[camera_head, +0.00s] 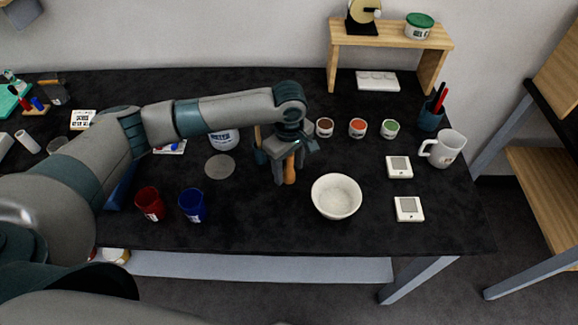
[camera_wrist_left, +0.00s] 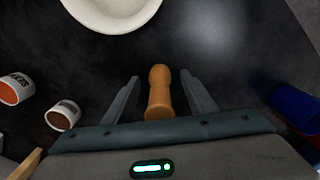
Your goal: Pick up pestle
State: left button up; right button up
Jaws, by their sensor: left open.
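The pestle (camera_head: 290,169) is a brown-orange wooden rod on the black table, partly hidden by my left gripper (camera_head: 283,172) in the head view. In the left wrist view the pestle (camera_wrist_left: 158,92) lies between the two spread fingers of my left gripper (camera_wrist_left: 160,92), with a gap on each side. The gripper is open and points down over it. The white bowl (camera_head: 336,196) stands just to the right of the pestle in the head view, and its rim shows at the top of the wrist view (camera_wrist_left: 112,22). My right gripper is not in view.
A blue cup (camera_head: 191,205) and a red cup (camera_head: 150,203) stand left. Small pots, including an orange one (camera_head: 357,128), stand behind the bowl. A white mug (camera_head: 443,148) and two white square devices (camera_head: 409,208) are at right. A wooden shelf (camera_head: 390,34) stands behind.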

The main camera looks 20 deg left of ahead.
aim_at(290, 159)
pick_arm(q)
jog(key=shift+c, duration=0.2)
jog(key=c, duration=1.1)
jog(key=shift+r, duration=0.15)
jog(key=shift+c, duration=0.2)
jog(key=shift+r+b, duration=0.45)
jog(key=shift+r, duration=0.2)
notch_tip(290, 159, up, 2)
jog(key=shift+d+r+b, duration=0.1)
jog(key=shift+r+b, duration=0.15)
jog(key=shift+b, duration=0.3)
jog(key=s+d+r+b, duration=0.1)
jog(key=d+r+b, duration=0.2)
jog(key=d+r, duration=0.4)
jog(key=shift+s+d, duration=0.2)
jog(key=shift+d, duration=2)
